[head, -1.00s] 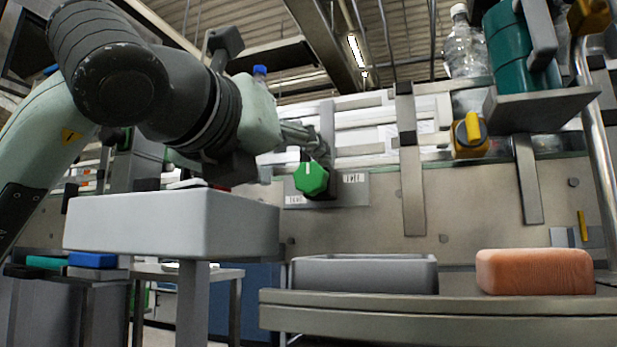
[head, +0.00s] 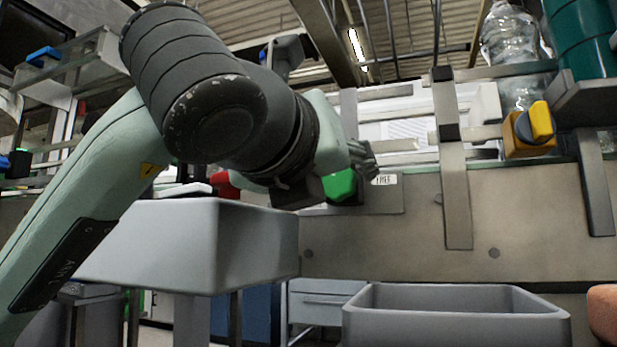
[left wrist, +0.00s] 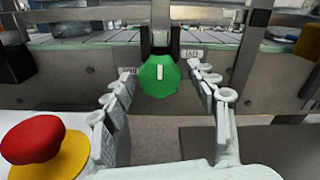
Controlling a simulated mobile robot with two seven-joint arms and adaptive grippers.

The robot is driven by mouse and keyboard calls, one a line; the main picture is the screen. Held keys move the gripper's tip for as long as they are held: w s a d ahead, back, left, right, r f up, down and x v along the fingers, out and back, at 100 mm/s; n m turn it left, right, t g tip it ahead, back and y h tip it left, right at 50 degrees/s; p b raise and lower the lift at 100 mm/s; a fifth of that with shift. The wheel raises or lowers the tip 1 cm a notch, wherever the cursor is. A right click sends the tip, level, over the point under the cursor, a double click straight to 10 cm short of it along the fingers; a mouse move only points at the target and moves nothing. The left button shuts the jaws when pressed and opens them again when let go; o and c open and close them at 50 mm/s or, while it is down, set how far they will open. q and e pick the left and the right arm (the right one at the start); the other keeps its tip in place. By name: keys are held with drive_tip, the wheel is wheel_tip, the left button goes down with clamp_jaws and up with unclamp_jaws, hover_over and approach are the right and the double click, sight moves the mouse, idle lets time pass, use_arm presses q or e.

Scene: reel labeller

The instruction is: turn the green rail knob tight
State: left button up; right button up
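The green rail knob (head: 340,186) sits on a plate on the front of the machine's rail, partly hidden in the head view by my left gripper. In the left wrist view the green knob (left wrist: 159,76) faces the camera with its white mark upright. My left gripper (head: 362,160) is just in front of the knob. In the left wrist view the fingers of my left gripper (left wrist: 162,88) are spread, one on each side of the knob, with visible gaps; contact is not seen. My right gripper is in neither view.
A red mushroom button on a yellow base (left wrist: 35,145) stands close at left in the wrist view. A grey bin (head: 190,245) is below my left arm. A grey tray (head: 455,318) is at the front. A yellow knob (head: 538,122) sits further right on the rail.

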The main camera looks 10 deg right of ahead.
use_arm(q)
drive_tip(key=c, duration=0.9)
drive_tip(key=shift+c, duration=0.2)
